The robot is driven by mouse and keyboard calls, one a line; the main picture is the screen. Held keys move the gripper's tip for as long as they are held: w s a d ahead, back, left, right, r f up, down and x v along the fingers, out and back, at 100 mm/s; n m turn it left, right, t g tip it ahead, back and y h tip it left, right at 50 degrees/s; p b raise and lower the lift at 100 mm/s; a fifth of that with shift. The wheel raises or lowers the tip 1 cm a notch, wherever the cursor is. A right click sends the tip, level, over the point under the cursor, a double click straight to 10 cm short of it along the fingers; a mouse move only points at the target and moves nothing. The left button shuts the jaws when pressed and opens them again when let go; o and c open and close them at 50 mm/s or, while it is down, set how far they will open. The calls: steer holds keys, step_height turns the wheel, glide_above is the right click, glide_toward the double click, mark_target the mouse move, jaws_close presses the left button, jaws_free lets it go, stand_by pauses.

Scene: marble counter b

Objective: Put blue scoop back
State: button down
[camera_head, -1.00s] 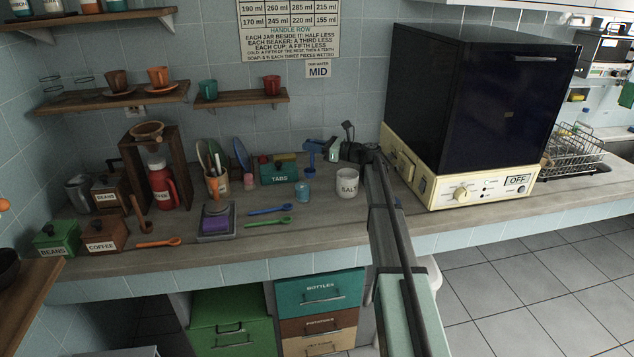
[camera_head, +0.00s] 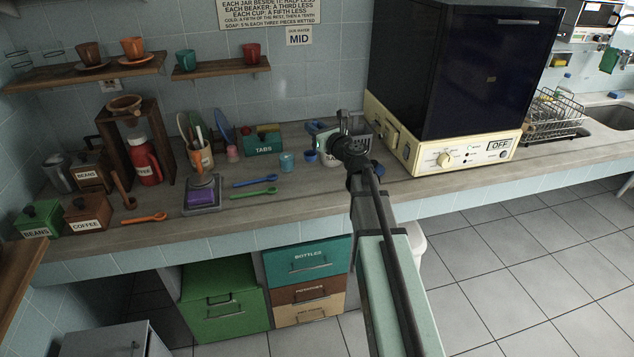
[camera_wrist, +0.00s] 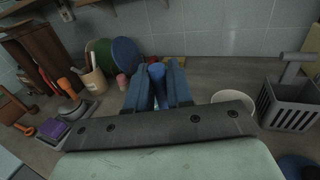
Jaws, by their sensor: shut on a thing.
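My gripper (camera_wrist: 157,88) has blue fingers, shut on a blue scoop (camera_wrist: 157,70) whose rounded upper end shows between them in the wrist view. The rest of it is hidden by the fingers. In the head view my gripper (camera_head: 318,144) is over the counter, in front of the white salt jar (camera_head: 328,163), which it partly covers. I cannot tell fingertips from scoop there. The jar's open rim shows right of the fingers in the wrist view (camera_wrist: 233,97). A small light-blue jar (camera_head: 287,162) stands just left of my gripper. A blue spoon (camera_head: 255,181) lies on the counter.
A green spoon (camera_head: 254,194) lies near the blue one. A grey slotted basket (camera_wrist: 291,104) is at right in the wrist view. The big cream-based machine (camera_head: 445,150) stands right.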

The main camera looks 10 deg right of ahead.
step_height(320, 180, down, 10)
steer(key=d+m+h, duration=0.1)
steer(key=d+h, duration=0.1)
steer(key=shift+w+d+r+t, duration=0.2)
steer(key=shift+w+d+t, duration=0.1)
steer(key=shift+w, duration=0.1)
stand_by(0.4)
steer(key=shift+f, duration=0.1)
steer(key=c, duration=1)
jaws_free()
steer(key=v, duration=1.2)
